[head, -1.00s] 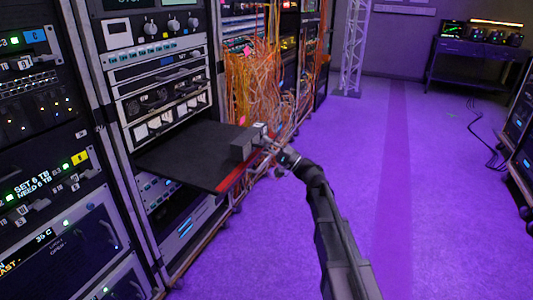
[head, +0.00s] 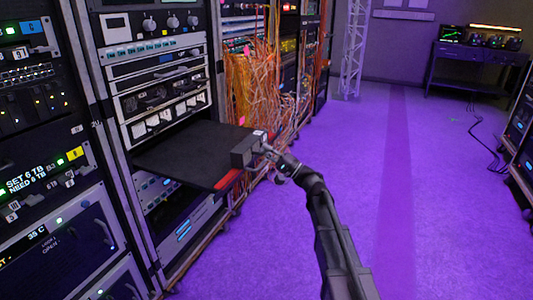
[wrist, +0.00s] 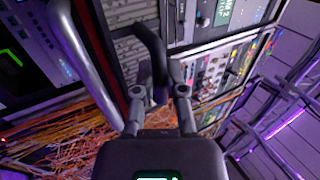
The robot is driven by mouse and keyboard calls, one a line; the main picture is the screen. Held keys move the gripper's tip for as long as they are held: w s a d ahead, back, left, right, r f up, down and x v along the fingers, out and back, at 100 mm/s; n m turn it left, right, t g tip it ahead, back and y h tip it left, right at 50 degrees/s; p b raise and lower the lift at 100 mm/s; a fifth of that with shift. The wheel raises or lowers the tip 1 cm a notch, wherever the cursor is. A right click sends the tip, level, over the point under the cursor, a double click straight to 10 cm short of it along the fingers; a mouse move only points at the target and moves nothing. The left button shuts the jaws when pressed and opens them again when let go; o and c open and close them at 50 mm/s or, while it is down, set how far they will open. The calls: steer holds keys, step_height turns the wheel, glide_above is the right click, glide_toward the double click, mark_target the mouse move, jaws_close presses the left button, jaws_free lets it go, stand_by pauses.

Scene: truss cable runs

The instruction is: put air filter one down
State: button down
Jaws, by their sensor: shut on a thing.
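A dark grey box (head: 242,153), which I take to be air filter one, is in the head view at the outer right corner of a black pull-out shelf (head: 185,155). My gripper (head: 260,147) is shut on it from the right. The box overlaps the shelf's red front edge in the picture; I cannot tell whether it touches the shelf. In the wrist view my gripper (wrist: 160,95) has its fingers closed around a dark curved bar (wrist: 152,45), seemingly the handle. The rest of the filter is not clear there.
Orange cables (head: 265,85) hang tangled on the rack right behind the gripper. Rack units stand above and below the shelf. The purple floor (head: 440,200) on the right is open. A bench (head: 478,55) stands far back.

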steer(key=shift+f, duration=0.1)
steer(key=c, duration=0.7)
jaws_free()
steer(key=shift+b+v, duration=2.65)
steer(key=shift+v, duration=3.35)
